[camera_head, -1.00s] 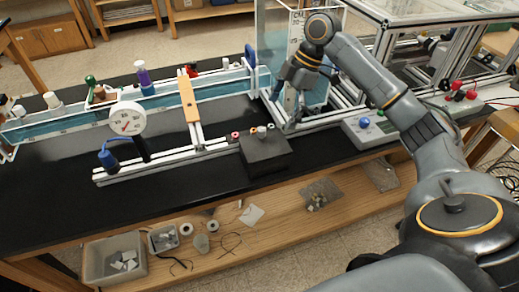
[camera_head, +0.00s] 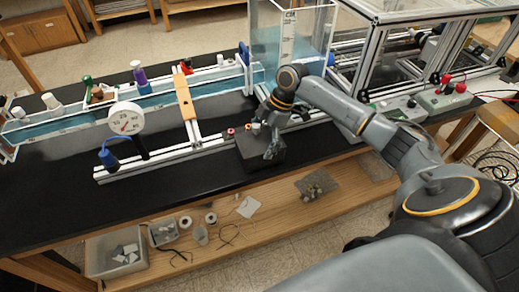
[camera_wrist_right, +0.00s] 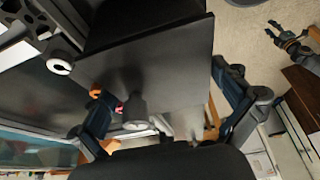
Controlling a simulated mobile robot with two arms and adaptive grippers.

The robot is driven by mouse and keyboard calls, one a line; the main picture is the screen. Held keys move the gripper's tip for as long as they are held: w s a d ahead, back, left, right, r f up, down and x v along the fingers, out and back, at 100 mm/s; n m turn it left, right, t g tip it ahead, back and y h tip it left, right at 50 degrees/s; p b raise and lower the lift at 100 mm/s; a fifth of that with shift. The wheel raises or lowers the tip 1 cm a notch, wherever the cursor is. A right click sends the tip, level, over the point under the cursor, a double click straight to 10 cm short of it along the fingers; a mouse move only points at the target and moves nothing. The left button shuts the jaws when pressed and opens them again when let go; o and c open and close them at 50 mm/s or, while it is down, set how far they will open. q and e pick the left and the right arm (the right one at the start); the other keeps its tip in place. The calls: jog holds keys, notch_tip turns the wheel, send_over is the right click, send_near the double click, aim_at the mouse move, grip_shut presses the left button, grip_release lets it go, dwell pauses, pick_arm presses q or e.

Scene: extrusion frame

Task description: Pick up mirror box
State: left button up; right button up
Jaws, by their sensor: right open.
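The black box (camera_head: 250,158), which I take for the mirror box, sits on the black bench near its front edge. Small knobs stand on its top. My right gripper (camera_head: 271,140) is over the right part of this box, its fingers pointing down and open. In the right wrist view, a dark flat-faced box (camera_wrist_right: 160,50) fills the upper middle. The fingers of my right gripper (camera_wrist_right: 165,110) are spread at either side of it. I cannot tell whether they touch it. My left gripper does not show in the head view.
A white round dial (camera_head: 126,119) and a long water channel (camera_head: 75,115) stand left of the box. A clear tank (camera_head: 265,45) is behind it. A control box (camera_head: 445,98) is at the right. A wooden shelf (camera_head: 255,225) runs below the bench.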

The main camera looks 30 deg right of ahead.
jog(key=c, duration=1)
jog(key=shift+r, duration=0.1)
